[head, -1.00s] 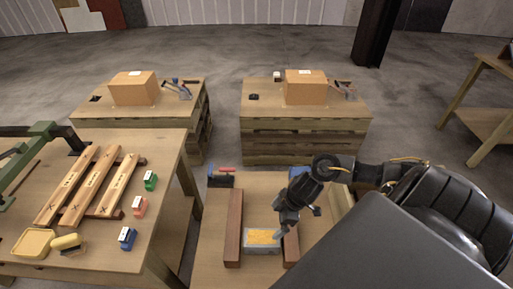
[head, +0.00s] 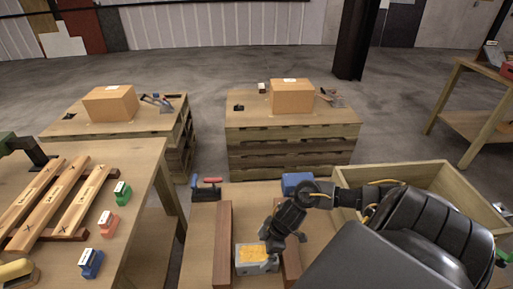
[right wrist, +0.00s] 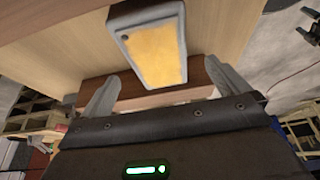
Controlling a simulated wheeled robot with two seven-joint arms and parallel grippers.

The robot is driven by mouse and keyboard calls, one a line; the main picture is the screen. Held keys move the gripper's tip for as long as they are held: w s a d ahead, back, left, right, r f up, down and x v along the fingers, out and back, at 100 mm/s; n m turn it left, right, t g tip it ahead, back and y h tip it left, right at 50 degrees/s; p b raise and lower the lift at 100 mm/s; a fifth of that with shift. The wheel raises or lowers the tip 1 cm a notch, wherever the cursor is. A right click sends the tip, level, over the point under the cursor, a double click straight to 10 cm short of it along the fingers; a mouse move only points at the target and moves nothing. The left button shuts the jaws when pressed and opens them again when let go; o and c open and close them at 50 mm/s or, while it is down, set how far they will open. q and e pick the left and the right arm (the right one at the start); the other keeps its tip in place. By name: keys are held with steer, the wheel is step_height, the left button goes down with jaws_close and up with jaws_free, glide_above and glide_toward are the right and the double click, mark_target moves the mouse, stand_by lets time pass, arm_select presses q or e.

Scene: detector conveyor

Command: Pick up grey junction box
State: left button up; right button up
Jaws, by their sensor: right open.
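The grey junction box (head: 256,256) with a yellow-orange top sits on the near wooden table, between two dark wooden rails, in the head view. It also shows at the top of the right wrist view (right wrist: 150,48). My right gripper (head: 274,246) is at the box's right side in the head view, pointing down. In the right wrist view its two fingers (right wrist: 164,88) are spread apart with nothing between them; the box appears beyond the fingertips. I cannot tell whether a finger touches it. My left gripper is not in view.
A left rail (head: 222,245) and a right rail (head: 290,252) flank the box. A blue object (head: 297,182) and a red-handled tool (head: 207,188) lie behind. A wooden crate (head: 440,185) stands right. The left table (head: 130,215) carries planks and small coloured blocks.

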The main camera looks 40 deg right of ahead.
mark_target(257, 253)
steer(key=x, duration=0.2)
steer(key=shift+w+a+f, duration=0.1)
steer(key=shift+f, duration=0.3)
steer(key=shift+b+x, duration=0.6)
steer(key=shift+x, duration=1.95)
steer(key=shift+w+f, duration=0.15)
steer(key=shift+f, duration=0.25)
steer(key=c, duration=1.6)
steer(key=shift+r, duration=0.1)
steer(key=shift+c, duration=1.4)
steer(key=shift+r, duration=0.15)
